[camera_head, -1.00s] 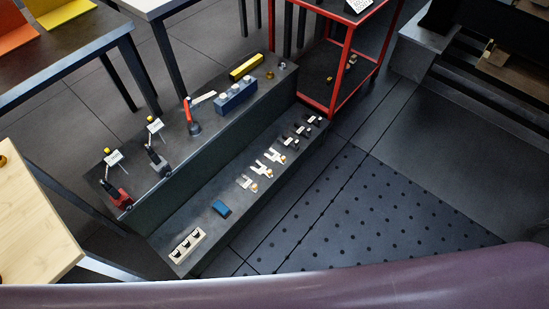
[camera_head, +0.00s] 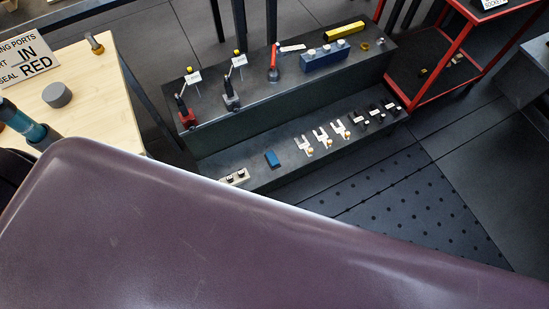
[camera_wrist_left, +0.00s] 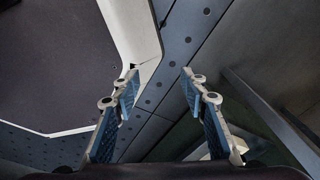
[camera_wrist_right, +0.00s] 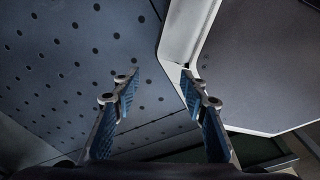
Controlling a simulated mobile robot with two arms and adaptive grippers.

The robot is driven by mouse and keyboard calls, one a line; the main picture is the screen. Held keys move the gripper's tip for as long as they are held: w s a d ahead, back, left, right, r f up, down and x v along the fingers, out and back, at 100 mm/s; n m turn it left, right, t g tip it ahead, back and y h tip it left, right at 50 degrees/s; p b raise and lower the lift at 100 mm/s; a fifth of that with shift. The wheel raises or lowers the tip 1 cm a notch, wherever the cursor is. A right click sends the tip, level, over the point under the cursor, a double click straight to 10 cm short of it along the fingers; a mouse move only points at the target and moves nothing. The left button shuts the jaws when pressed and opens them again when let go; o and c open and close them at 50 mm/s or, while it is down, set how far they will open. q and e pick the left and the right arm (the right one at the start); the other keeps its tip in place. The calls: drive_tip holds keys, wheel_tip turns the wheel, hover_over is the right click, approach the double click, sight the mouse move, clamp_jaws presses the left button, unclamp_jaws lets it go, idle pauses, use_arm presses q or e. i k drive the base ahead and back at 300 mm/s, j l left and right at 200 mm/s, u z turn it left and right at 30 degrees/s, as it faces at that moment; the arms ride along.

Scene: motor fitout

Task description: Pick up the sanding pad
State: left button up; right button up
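A small blue block (camera_head: 272,159), which looks like the sanding pad, lies on the lower step of the dark stepped rack (camera_head: 225,168) in the head view. Nothing covers it. My left gripper (camera_wrist_left: 157,76) shows in the left wrist view with its two fingers apart and nothing between them. My right gripper (camera_wrist_right: 159,76) shows in the right wrist view, also open and empty. Neither gripper can be made out in the head view. No pad shows in either wrist view, and both grippers are away from it.
A large purple surface (camera_head: 200,240) fills the near part of the head view. A wooden table (camera_head: 85,75) stands left, a red-framed cart (camera_head: 428,95) right. Pale brackets (camera_head: 322,138) lie right of the pad, a slotted pale holder (camera_head: 236,177) left.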

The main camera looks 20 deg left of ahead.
sight(272, 160)
drive_tip(key=z, duration=2.35)
drive_tip(key=u, duration=2.8)
drive_tip(key=i+l+z, duration=0.1)
drive_tip(key=i+l, duration=0.25)
